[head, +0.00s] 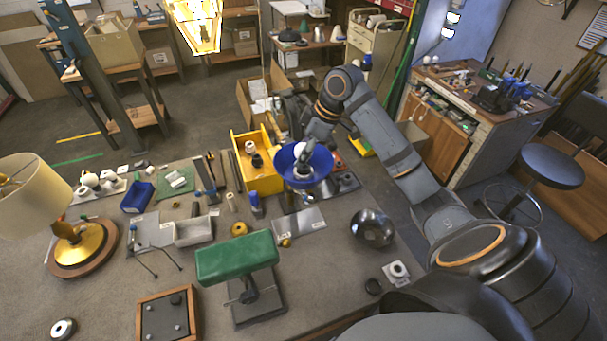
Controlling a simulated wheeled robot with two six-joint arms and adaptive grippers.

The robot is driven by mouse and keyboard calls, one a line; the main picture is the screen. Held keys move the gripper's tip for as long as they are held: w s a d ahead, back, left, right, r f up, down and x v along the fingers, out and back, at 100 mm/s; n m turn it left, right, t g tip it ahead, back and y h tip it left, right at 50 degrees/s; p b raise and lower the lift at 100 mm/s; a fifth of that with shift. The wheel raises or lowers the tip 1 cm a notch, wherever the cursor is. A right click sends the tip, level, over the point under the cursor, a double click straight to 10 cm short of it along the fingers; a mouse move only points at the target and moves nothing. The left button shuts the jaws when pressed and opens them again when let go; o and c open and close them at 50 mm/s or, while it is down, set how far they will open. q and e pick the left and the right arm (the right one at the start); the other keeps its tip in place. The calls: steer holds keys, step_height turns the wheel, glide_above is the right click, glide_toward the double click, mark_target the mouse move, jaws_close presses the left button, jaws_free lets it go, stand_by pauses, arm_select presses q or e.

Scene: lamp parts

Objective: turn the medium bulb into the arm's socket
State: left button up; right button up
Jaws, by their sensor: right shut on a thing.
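My right gripper (304,164) reaches down into a blue bowl-shaped shade (318,171) at the back of the bench. It is shut on a white rounded thing, seemingly the medium bulb (300,149), which is partly covered by the fingers. The arm's socket is not clearly visible; the gripper and shade hide that area. I cannot tell whether the bulb touches the socket. My left gripper is not in view.
A yellow bin (262,180) stands just left of the shade. A green-topped lamp (237,258), a dark glossy sphere (372,228) and a grey tray (193,231) are nearer. A cream-shaded lamp (28,198) stands far left.

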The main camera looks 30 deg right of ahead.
stand_by(0.9)
steer(key=shift+o, duration=1.1)
steer(key=shift+c, duration=1.1)
steer(key=shift+f, duration=0.1)
steer(key=shift+s+f, duration=0.1)
steer(key=m+t+h, duration=0.1)
steer(key=m, duration=0.3)
steer(key=shift+f, duration=0.1)
steer(key=m+h, duration=0.1)
steer(key=m, duration=0.1)
steer(key=shift+m, duration=0.4)
